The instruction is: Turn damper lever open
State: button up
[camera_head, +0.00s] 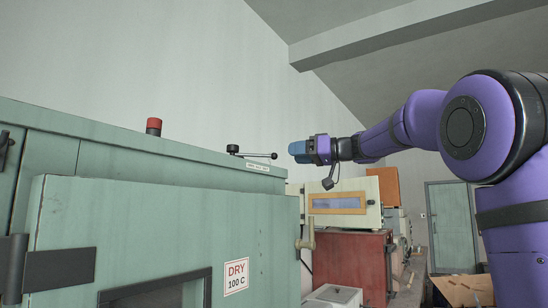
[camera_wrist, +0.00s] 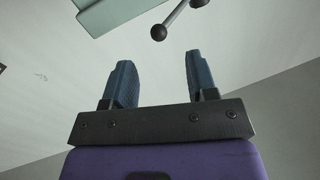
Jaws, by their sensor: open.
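The damper lever (camera_head: 256,155) is a dark rod with ball ends on top of the green oven cabinet, near its right end. It points to the right. The lever's ball-ended rod also shows at the top of the wrist view (camera_wrist: 172,22), beyond the fingertips. My gripper (camera_head: 297,151) is to the right of the lever's ball end and apart from it. In the wrist view its two blue fingers (camera_wrist: 158,65) are spread with nothing between them. A small label below the lever is too small to read.
The green cabinet (camera_head: 150,220) fills the left, with a red-capped knob (camera_head: 154,126) on top and a "DRY 100 C" sign (camera_head: 236,277) on its door. A door handle (camera_head: 306,240) sticks out at the right. A red cabinet (camera_head: 350,265) stands behind. Space above the cabinet is free.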

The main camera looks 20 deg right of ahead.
aim_at(274, 155)
jog(key=x, duration=0.7)
jog(key=shift+w+a+f, duration=0.1)
jog(key=shift+w+a, duration=0.2)
jog(key=shift+a, duration=0.05)
grip_shut()
jog(key=shift+s, duration=0.1)
